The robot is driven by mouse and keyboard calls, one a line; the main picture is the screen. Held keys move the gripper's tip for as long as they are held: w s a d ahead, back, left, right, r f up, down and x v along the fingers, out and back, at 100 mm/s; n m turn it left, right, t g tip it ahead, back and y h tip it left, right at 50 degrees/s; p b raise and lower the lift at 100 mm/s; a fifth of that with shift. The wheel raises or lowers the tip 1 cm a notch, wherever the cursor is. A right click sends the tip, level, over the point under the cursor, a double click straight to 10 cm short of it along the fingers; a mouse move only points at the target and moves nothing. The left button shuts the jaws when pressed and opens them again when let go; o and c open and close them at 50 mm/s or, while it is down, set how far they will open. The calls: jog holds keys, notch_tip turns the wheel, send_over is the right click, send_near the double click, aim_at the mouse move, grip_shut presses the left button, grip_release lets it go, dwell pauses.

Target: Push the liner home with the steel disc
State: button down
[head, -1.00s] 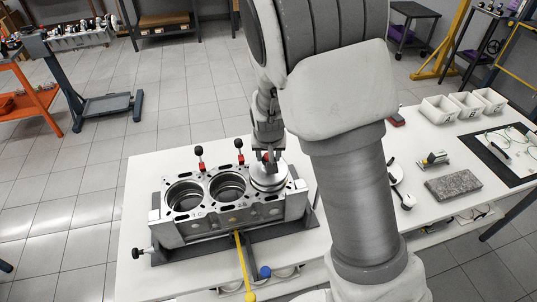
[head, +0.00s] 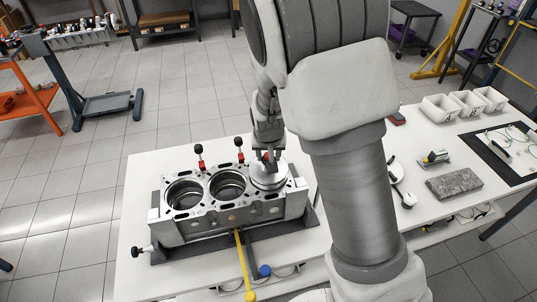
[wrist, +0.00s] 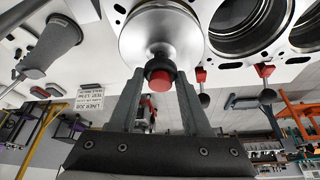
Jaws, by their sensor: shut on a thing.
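The steel disc (head: 268,182) sits over the right-hand bore of the engine block (head: 232,228), at the block's top face. In the wrist view, the disc (wrist: 165,40) is a broad, shiny round plate with a short stem ending in a red knob (wrist: 158,77). My gripper (head: 268,158) is above the disc, with its two fingers on either side of the stem and knob, shut on the disc's handle. The liner under the disc is hidden, so I cannot tell how deep it sits.
The left bore (head: 186,195) and middle bore (head: 228,187) are open. A yellow-handled bar (head: 243,262) is in front. White bins (head: 440,108) and a grey stone slab (head: 454,184) lie on the table at right.

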jog(key=shift+c, duration=1.4)
grip_release()
jog(key=p+v, duration=0.1)
jog(key=v, duration=1.6)
jog(key=shift+r, duration=0.25)
jog(key=s+d+r, duration=0.3)
jog(key=s+d, duration=0.2)
jog(key=s, duration=0.4)
jog(key=s+d+r+t, duration=0.1)
jog(key=s+d+r, duration=0.3)
jog(key=s, duration=0.6)
jog(key=shift+d+n, duration=0.4)
jog(key=shift+d, duration=0.3)
